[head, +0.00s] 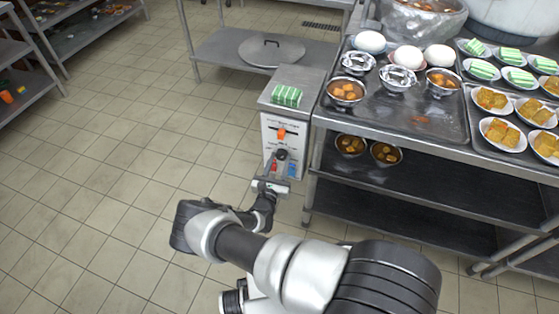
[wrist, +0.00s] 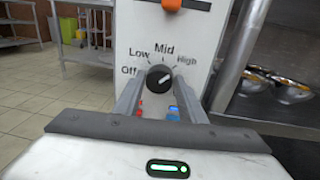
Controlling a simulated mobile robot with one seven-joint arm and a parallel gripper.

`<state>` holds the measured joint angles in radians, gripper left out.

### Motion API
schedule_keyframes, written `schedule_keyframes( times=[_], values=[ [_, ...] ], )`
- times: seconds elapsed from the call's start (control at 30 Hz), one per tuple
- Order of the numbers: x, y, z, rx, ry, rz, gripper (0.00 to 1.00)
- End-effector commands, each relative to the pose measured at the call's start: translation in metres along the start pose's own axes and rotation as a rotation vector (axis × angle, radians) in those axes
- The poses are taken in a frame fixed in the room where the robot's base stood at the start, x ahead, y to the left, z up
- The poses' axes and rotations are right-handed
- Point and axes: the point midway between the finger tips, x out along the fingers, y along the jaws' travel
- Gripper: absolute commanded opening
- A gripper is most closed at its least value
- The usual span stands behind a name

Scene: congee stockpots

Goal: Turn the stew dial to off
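The stew dial (wrist: 159,77) is a round black knob with a white mark on the white front panel (wrist: 135,40) of a unit. Printed labels Off, Low, Mid and High curve around it from left to right. The white mark points up and right, nearest the High side. In the head view the dial (head: 281,154) is a small dark knob just beyond my gripper (head: 271,184). In the wrist view my gripper (wrist: 160,90) is open, its two grey fingers facing the panel with the dial framed between their tips. I cannot tell whether they touch it.
An orange control (head: 281,133) sits above the dial; red and blue buttons (wrist: 174,113) sit below it. Green-striped packs (head: 286,96) lie on top of the unit. A metal counter (head: 420,146) with bowls and plates stands close on the right. The floor (head: 110,180) at left is clear.

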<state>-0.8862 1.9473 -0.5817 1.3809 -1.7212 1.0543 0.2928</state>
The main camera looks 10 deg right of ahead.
Motion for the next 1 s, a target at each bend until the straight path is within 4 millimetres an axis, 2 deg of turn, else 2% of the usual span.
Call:
schedule_keyframes(
  times=[0.03, 0.13, 0.57, 1.0],
  values=[
    [0.0, 0.0001, 0.0001, 0.0, 0.0, 0.0, 0.28],
    [-0.0001, 0.0, 0.0001, 0.0, 0.0, 0.0, 0.12],
    [0.0001, 0.0005, -0.0003, -0.094, 0.007, 0.0, 0.12],
    [0.0005, 0.0018, -0.0001, -0.468, 0.037, 0.0, 0.12]
  ],
)
